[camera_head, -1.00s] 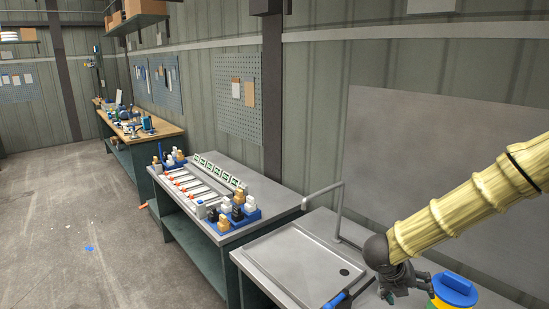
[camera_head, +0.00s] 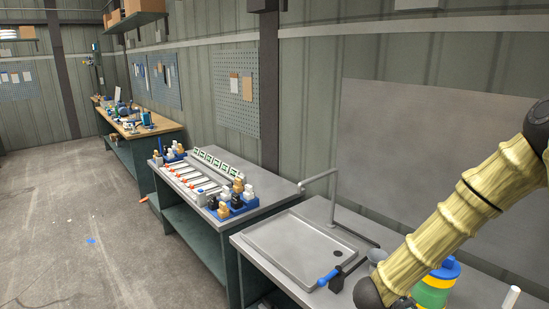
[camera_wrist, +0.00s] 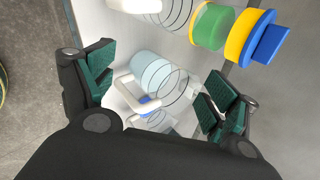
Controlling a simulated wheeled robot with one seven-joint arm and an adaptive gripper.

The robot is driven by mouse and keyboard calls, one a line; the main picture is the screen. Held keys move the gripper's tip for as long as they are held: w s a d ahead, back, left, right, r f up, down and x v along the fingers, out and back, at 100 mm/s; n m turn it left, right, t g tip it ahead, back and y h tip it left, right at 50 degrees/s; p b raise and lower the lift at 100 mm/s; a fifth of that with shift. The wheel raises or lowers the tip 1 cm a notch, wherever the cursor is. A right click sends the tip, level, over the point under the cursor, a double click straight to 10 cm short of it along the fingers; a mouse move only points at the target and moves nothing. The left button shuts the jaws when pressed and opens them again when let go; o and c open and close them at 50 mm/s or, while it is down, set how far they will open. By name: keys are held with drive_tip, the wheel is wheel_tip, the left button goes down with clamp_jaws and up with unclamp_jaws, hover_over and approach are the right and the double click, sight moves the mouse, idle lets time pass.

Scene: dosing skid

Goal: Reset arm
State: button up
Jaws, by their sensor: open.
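My gripper (camera_wrist: 160,95) is open in the wrist view, its two dark fingers with green pads spread apart. A clear cylindrical vessel with rings (camera_wrist: 155,75) and a white handle-like loop (camera_wrist: 128,97) show between and beyond the fingers. I see no contact with the pads, but the depth between them is hard to judge. In the head view my sleeved arm comes down from the right to a dark joint at the bottom edge; the fingers are out of that frame.
A green, yellow and blue container (camera_head: 435,285) stands on the bench right of my arm; it also shows in the wrist view (camera_wrist: 240,35). A sink tray (camera_head: 275,245) with a tap (camera_head: 331,195) and a blue-handled tool (camera_head: 330,276) lie left. Bottles fill a blue rack (camera_head: 232,208) on another bench.

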drive_tip(key=s+a+f+n+y+b, duration=0.2)
drive_tip(key=s+a+f+n, duration=0.1)
drive_tip(key=s+f+n, duration=0.5)
drive_tip(key=s+a+f+n+y+b, duration=0.1)
drive_tip(key=s+a+f+n+b, duration=0.15)
drive_tip(key=f+n, duration=0.6)
drive_tip(key=s+a+f+n+g+y+b, duration=0.1)
drive_tip(key=s+a+f+n+g+y, duration=0.1)
drive_tip(key=s+f+n, duration=0.5)
drive_tip(key=s+a+f+n+g+y+b, duration=0.1)
drive_tip(key=s+a+f+n, duration=0.3)
drive_tip(key=s, duration=1.3)
wheel_tip(320, 180, down, 3)
drive_tip(key=n+g+b, duration=0.1)
drive_tip(key=n, duration=0.2)
drive_tip(key=shift+r+y, duration=0.15)
drive_tip(key=shift+y, duration=0.25)
